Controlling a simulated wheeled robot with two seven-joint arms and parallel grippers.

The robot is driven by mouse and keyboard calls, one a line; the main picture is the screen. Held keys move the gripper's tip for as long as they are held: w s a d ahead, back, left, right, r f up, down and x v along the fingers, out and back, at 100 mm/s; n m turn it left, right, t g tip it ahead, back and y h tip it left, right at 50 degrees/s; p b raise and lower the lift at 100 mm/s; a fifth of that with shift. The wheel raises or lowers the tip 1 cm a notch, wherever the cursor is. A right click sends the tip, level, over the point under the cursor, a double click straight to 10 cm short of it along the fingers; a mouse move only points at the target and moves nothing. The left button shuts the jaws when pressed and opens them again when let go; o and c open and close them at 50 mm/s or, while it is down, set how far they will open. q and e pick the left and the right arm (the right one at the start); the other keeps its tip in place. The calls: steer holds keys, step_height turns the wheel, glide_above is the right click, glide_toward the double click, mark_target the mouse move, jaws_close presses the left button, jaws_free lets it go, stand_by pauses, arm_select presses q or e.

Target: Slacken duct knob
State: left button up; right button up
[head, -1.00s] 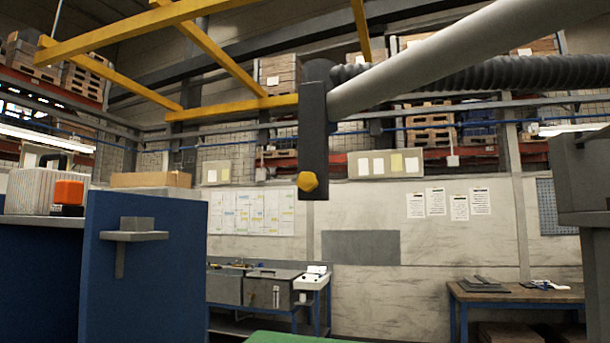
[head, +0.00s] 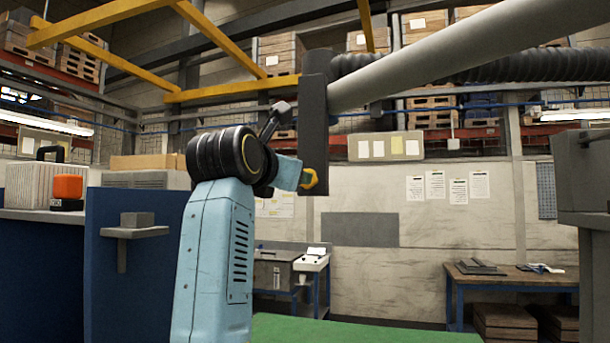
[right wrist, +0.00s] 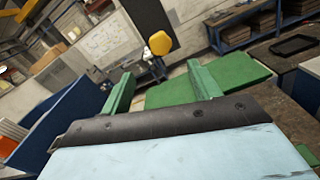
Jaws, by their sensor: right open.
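The yellow duct knob (head: 312,180) sits at the lower end of a dark upright bracket (head: 314,125), where the pale duct arm (head: 440,55) ends. My right gripper (head: 303,178) is raised beside the knob on its left, and my wrist partly hides the gripper. In the right wrist view, the green fingers of my right gripper (right wrist: 162,84) are open with nothing between them. The knob (right wrist: 160,43) shows ahead of the gap between them, and I see no contact. The dark bracket (right wrist: 148,14) is behind it. My left gripper is not in view.
A blue panel with a grey shelf (head: 136,232) stands at the left. Yellow overhead beams (head: 222,40) and a black ribbed hose (head: 500,72) are above. A green surface (head: 350,332) lies below. A wooden bench (head: 515,280) is at the right, against the back wall.

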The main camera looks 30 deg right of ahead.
steer(key=p+x, duration=0.4)
steer(key=x, duration=0.8)
steer(key=shift+w+d, duration=0.15)
steer(key=shift+d, duration=0.1)
steer(key=shift+f, duration=0.1)
steer(key=shift+c, duration=0.4)
